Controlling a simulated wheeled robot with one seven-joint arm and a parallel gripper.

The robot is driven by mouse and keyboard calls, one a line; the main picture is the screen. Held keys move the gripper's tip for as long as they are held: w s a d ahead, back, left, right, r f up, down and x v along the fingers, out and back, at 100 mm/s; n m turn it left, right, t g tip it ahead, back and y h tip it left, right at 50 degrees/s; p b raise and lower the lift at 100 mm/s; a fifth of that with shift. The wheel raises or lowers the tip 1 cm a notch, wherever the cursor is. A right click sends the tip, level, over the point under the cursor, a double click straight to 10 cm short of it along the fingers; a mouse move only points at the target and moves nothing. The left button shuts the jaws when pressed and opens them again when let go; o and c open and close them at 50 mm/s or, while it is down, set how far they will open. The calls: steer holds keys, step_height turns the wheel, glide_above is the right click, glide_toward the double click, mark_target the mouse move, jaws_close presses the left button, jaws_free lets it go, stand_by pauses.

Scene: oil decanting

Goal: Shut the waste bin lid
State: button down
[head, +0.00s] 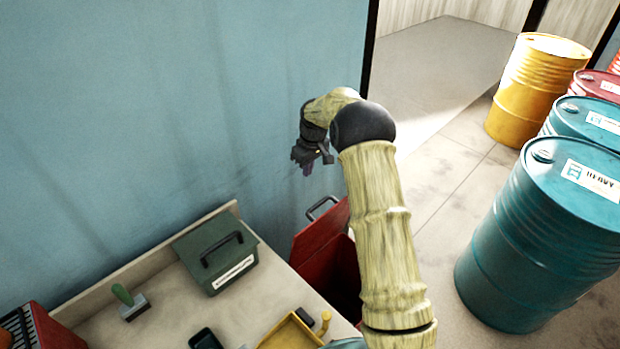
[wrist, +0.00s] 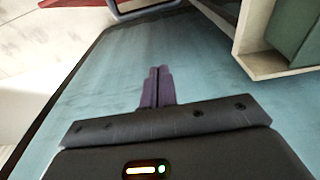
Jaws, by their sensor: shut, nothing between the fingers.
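The red waste bin (head: 318,276) stands on the floor past the right end of the workbench. Its red lid (head: 322,229) is raised, tilted up toward the wall, with a grey bar handle (head: 322,207) at its upper edge. The dark inside of the bin shows partly, and my arm hides its right side. My gripper (head: 307,170) is above the lid near the blue wall, apart from the handle. In the wrist view its purple fingers (wrist: 158,87) are together and empty. The handle also shows at the top of the wrist view (wrist: 145,14).
A teal drum (head: 535,250) and several other drums stand at the right. Bare floor (head: 450,190) lies between the drums and my arm.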

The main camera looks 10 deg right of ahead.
step_height(320, 180, down, 10)
steer(key=s+d+p, duration=0.1)
steer(key=s+p, duration=0.1)
steer(key=p, duration=0.3)
steer(key=shift+d+f, duration=0.2)
steer(key=shift+d+f, duration=0.1)
